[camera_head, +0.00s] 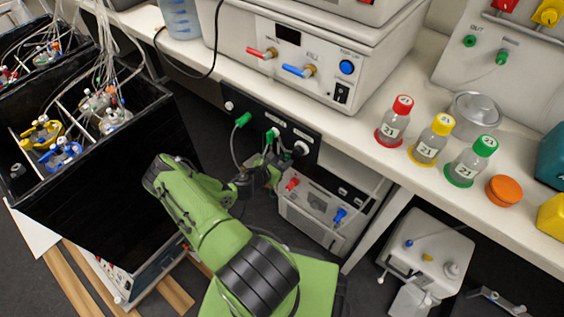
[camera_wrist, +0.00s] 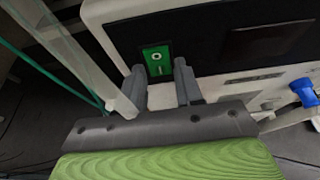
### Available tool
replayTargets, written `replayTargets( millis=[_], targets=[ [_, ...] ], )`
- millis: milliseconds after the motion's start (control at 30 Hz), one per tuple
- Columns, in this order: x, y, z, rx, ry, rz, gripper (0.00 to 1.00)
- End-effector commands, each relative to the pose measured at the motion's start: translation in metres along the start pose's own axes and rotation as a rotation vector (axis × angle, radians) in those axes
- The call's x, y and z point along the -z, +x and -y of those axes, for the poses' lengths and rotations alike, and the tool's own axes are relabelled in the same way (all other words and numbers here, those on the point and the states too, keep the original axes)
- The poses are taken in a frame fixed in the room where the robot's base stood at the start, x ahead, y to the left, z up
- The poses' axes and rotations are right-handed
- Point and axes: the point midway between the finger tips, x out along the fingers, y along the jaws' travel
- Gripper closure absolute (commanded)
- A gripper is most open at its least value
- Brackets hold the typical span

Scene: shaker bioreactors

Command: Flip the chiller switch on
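The chiller (camera_head: 318,213) is a white box with a dark top panel under the bench, with a red valve and a blue valve on its front. In the wrist view its dark panel (camera_wrist: 210,50) shows a green switch (camera_wrist: 157,60) with a white circle above a white bar. My gripper (camera_wrist: 161,78) is open, its two grey fingers apart with nothing between them. The switch shows just beyond the fingertips, between them; I cannot tell whether they touch it. In the head view my gripper (camera_head: 262,172) is at the chiller's upper left, and the switch is hidden there.
A black panel with hose fittings (camera_head: 272,132) hangs under the bench edge, just above my gripper. Pale tubing (camera_wrist: 75,55) runs close to the left finger. A black bioreactor box (camera_head: 110,180) stands left of my arm. A white pump unit (camera_head: 425,255) stands right of the chiller.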

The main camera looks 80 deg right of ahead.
Motion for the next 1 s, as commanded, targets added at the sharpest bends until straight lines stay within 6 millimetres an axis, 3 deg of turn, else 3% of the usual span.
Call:
replayTargets(
  millis=[33,200,233,700,1000],
  targets=[
    [0.000,0.000,0.000,0.000,0.000,0.000,0.73],
    [0.000,0.000,0.000,0.000,0.000,0.000,0.99],
    [0.000,0.000,0.000,0.000,0.000,0.000,1.00],
    [0.010,0.004,0.000,0.000,-0.005,0.236,1.00],
    [0.007,0.003,0.000,0.000,0.000,0.260,1.00]
  ],
)
